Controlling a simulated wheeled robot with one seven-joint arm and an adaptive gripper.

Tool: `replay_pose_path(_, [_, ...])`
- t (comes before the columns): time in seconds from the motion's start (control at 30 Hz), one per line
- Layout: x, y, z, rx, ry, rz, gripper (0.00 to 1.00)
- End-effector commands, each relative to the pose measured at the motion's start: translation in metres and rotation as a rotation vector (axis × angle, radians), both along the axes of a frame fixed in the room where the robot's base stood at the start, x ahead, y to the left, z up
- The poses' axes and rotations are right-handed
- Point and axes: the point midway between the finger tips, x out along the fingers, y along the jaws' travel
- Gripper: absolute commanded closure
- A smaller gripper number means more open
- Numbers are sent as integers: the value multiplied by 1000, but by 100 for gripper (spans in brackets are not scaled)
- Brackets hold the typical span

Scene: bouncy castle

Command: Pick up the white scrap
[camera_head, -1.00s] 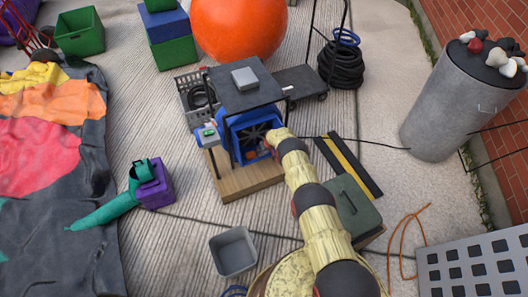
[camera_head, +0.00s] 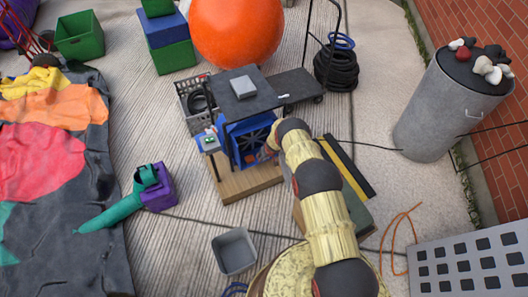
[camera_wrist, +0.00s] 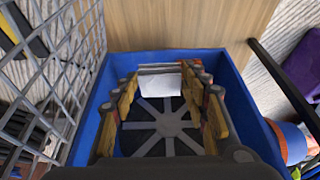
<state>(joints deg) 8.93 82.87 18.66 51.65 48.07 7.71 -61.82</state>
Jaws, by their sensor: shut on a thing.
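The white scrap (camera_wrist: 159,85) is a small pale flat piece between my fingertips in the wrist view. My gripper (camera_wrist: 160,78) is shut on it, with a yellow and dark finger at each side. Behind and below them is the blue blower housing (camera_wrist: 87,98) with its grey spoked fan (camera_wrist: 165,122). In the head view the blue blower (camera_head: 235,147) stands on a wooden base under a dark top. There my gripper (camera_head: 266,153) is at the fan side, mostly hidden by my arm, and I cannot make out the scrap.
A wire crate (camera_wrist: 62,75) stands close to the left of the blower in the wrist view, and a dark post (camera_wrist: 275,75) to the right. A cable crosses the ground.

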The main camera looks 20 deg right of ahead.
Motion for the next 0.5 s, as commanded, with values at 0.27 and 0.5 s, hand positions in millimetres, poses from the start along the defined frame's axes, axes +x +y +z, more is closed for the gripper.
replay_pose_path(0.27, [-22,2,13,0,-2,-1,69])
replay_pose_path(0.5, [-39,4,21,-1,-3,0,69])
